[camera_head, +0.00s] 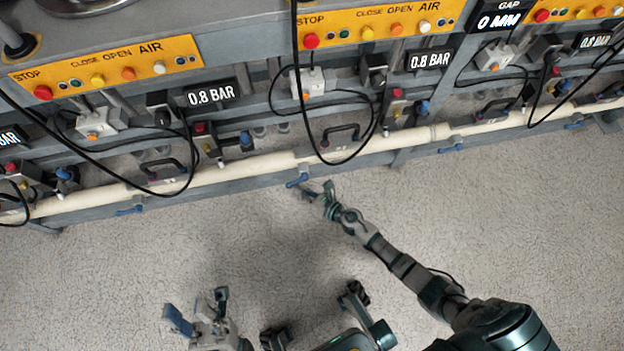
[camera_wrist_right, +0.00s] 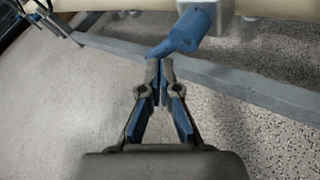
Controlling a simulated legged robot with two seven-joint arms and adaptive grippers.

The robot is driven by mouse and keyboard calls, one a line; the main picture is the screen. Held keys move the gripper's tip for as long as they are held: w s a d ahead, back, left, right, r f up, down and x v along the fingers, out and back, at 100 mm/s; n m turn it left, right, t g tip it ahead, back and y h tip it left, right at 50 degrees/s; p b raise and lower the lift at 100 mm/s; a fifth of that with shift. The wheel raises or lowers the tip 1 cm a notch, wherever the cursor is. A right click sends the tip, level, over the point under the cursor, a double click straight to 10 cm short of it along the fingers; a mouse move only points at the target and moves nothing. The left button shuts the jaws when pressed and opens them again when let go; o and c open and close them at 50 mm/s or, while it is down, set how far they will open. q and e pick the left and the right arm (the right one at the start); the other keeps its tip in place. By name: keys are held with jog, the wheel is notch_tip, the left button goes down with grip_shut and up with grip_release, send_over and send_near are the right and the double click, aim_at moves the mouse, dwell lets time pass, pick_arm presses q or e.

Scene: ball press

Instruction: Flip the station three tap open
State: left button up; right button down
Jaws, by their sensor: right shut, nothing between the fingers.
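Blue tap handles hang along the cream pipe (camera_head: 232,173) at the front of the press line. One tap (camera_head: 298,181) is beside my right gripper (camera_head: 318,191); no station number is readable. In the right wrist view this tap's blue handle (camera_wrist_right: 186,32) slants down to the left, its end just above the fingertips. My right gripper (camera_wrist_right: 160,76) is shut with nothing between its fingers. I cannot tell whether it touches the handle. My left gripper (camera_head: 197,307) is open and empty, low in the head view, away from the pipe.
Other blue taps show at the left (camera_head: 130,210) and right (camera_head: 450,149). A grey frame rail (camera_wrist_right: 225,84) runs just behind the right fingertips. Black cables (camera_head: 335,158) hang before the stations. The speckled floor (camera_head: 500,220) is clear.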

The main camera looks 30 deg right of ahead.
jog(key=shift+w+a+r, duration=0.2)
jog(key=shift+a+r, duration=0.15)
jog(key=shift+r, duration=0.05)
dwell(0.5)
jog(key=shift+r, duration=0.1)
dwell(0.5)
dwell(1.0)
